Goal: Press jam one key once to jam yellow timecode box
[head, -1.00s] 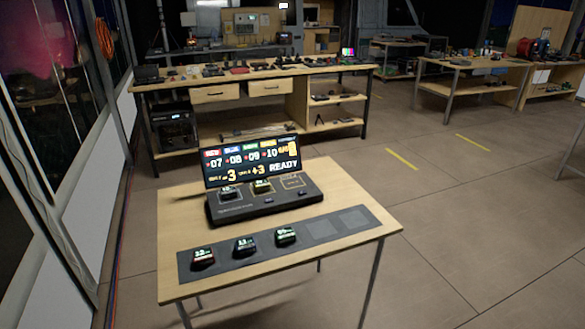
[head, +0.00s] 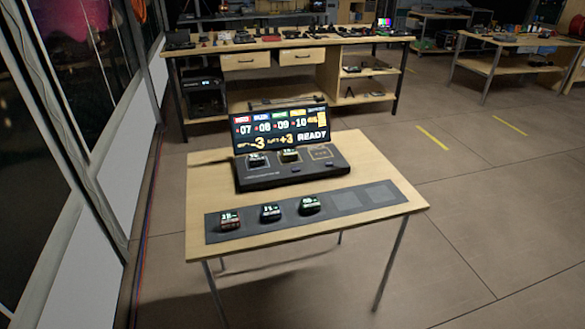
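A black timecode console (head: 293,170) stands at the back of a small wooden table. Its upright screen (head: 281,127) shows coloured labels, numbers and the word READY. Two small boxes sit on the console deck, a left one (head: 257,160) and one nearer the middle (head: 289,155); a marked spot to their right (head: 321,152) is empty. I cannot tell which box is yellow. The keys on the console front are too small to read. Three more boxes, left (head: 230,219), middle (head: 270,212) and right (head: 309,205), sit on a dark mat. Neither gripper is in view.
The dark mat (head: 346,200) has two empty squares at its right end. The wooden table (head: 382,163) has bare wood around the console. A long workbench (head: 289,45) with tools stands behind. Open floor (head: 478,235) lies to the right; a glass partition (head: 82,80) stands left.

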